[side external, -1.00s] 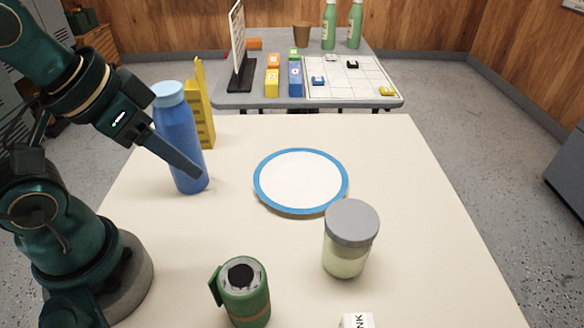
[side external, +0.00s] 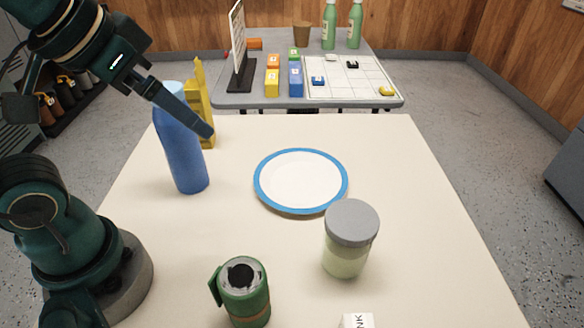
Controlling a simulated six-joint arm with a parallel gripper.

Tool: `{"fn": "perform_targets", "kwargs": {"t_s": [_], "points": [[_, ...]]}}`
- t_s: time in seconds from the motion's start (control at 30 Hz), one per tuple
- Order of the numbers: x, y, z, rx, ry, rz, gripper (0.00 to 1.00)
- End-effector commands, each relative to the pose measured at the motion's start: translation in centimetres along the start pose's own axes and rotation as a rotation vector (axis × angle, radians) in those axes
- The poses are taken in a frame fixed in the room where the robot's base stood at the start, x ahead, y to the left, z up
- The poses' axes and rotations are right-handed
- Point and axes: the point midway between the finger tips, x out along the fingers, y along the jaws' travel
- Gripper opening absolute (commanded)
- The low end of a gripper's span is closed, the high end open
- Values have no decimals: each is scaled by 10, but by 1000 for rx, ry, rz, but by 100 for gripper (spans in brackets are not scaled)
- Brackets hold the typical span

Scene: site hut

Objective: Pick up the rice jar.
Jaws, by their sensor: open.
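The rice jar (side external: 346,240) is a clear jar with pale contents and a grey lid. It stands upright on the cream table, right of centre and in front of the plate. My gripper (side external: 207,133) is in the air at the upper left, in front of the blue bottle's top in the picture and well apart from the jar. Its fingers are seen from the side and point down to the right. It is open, with nothing seen between the fingers.
A blue bottle (side external: 183,155) and a yellow object (side external: 205,105) stand at the left. A blue-rimmed white plate (side external: 300,181) lies mid-table. A green canister (side external: 245,293) and a white box (side external: 357,321) are near the front. The table's right side is clear.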

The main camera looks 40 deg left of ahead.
Motion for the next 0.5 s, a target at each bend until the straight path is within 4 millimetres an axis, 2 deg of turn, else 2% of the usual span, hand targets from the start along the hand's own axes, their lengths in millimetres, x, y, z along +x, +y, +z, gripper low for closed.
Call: {"fn": "perform_targets", "kwargs": {"t_s": [0.2,0.3,0.43,0.5], "points": [[17,-18,-44,9,178,-100,100],[23,-19,-69,35,287,-123,100],[30,-6,-107,107,462,-95,100],[34,13,-126,171,562,-30,100]]}}
